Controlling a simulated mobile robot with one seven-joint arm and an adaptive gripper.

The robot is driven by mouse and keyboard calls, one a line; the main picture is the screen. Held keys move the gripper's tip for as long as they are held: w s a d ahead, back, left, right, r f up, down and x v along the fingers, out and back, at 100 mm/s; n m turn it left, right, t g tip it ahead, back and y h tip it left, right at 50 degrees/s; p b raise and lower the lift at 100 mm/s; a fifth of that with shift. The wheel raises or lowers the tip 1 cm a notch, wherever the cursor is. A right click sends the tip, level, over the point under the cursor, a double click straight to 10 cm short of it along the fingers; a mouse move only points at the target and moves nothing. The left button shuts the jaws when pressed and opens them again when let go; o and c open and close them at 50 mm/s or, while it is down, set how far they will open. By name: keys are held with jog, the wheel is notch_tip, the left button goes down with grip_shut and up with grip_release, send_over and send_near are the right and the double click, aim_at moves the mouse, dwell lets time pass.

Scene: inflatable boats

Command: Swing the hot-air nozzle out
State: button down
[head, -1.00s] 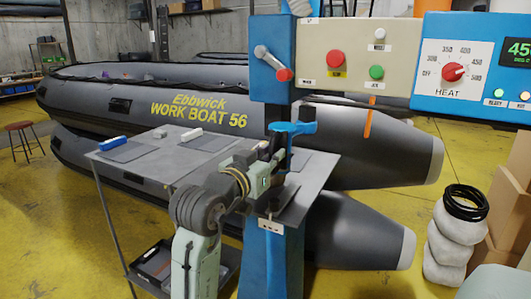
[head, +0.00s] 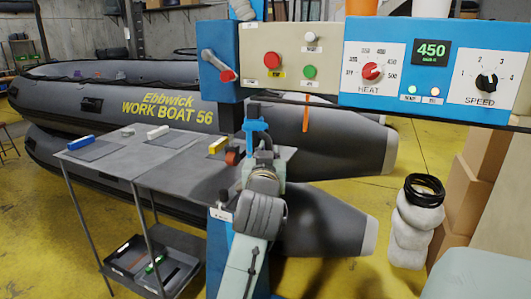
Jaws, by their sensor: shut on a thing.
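The blue welding machine carries a control head above the grey worktable (head: 165,178). A blue fitting (head: 256,126), apparently the hot-air nozzle's holder, stands in front of the machine's column, below the control head. My gripper (head: 259,142) reaches up to it and is shut on its lower part. The gripper's own wrist hides most of the contact. The nozzle's tip cannot be made out. A small red-orange wheel (head: 232,156) shows just left of the gripper.
A crank lever with a red knob (head: 226,76) sits on the machine's blue box. An orange strip (head: 306,114) hangs below the button panel (head: 292,58). The heat panel (head: 374,70) reads 450. Grey boats lie behind; cartons (head: 484,180) and wrapped rolls (head: 415,235) stand right.

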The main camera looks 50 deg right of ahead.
jog(key=shift+s+d+t, duration=0.15)
jog(key=shift+t, duration=0.15)
jog(key=c, duration=1.6)
grip_release()
jog(key=shift+d, duration=0.1)
jog(key=shift+o, duration=0.2)
jog(key=v, duration=1.2)
jog(key=shift+r, duration=0.2)
jog(key=shift+s, duration=0.1)
